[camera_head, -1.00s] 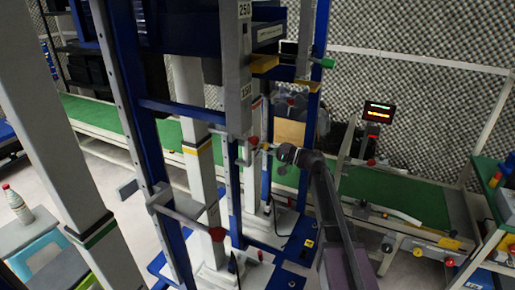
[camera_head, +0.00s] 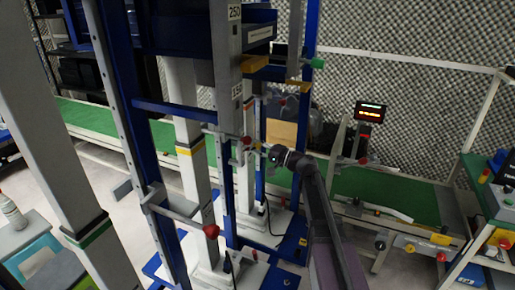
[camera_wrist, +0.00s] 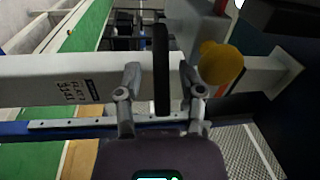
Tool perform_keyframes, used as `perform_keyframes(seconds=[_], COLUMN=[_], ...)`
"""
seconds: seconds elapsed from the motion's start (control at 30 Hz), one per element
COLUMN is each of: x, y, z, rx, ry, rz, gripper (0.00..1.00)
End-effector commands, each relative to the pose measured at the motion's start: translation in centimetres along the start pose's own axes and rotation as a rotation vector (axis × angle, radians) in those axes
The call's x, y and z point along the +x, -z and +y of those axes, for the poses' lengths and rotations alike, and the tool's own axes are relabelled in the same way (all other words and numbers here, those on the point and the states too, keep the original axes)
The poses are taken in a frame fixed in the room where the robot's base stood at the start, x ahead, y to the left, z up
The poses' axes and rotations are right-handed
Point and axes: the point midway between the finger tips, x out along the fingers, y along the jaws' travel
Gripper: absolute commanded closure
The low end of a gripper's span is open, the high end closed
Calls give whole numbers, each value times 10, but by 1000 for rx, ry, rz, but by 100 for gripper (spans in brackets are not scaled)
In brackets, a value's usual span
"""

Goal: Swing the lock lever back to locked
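In the head view my gripper (camera_head: 268,154) is at the column of the blue and grey frame, just right of a small red knob (camera_head: 247,141). In the wrist view my gripper (camera_wrist: 160,78) has its two fingers apart, one on each side of a slim black bar (camera_wrist: 161,60). Gaps show between the bar and both fingers. The bar may be the lock lever, but I cannot tell for sure. A yellow knob (camera_wrist: 221,63) is just right of the right finger. A lower arm on the frame ends in another red knob (camera_head: 211,231).
A pale beam (camera_wrist: 45,80) with a printed label runs behind the fingers. A green-knobbed part (camera_head: 317,63) sits higher on the frame. A green conveyor (camera_head: 400,192) runs behind. A bench with buttons (camera_head: 490,195) stands at the right.

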Motion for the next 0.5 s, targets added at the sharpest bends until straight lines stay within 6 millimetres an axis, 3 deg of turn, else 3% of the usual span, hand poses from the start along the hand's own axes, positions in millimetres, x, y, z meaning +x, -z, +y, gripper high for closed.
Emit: perform_keyframes(seconds=[0.2,0.27,0.4,0.5], x=[-2,-2,-2,-3], y=[1,1,4,10], z=[0,0,0,0], rx=[0,0,-1,-2], ry=[0,0,0,1], rz=[2,2,-6,-24], gripper=[46,61,100,100])
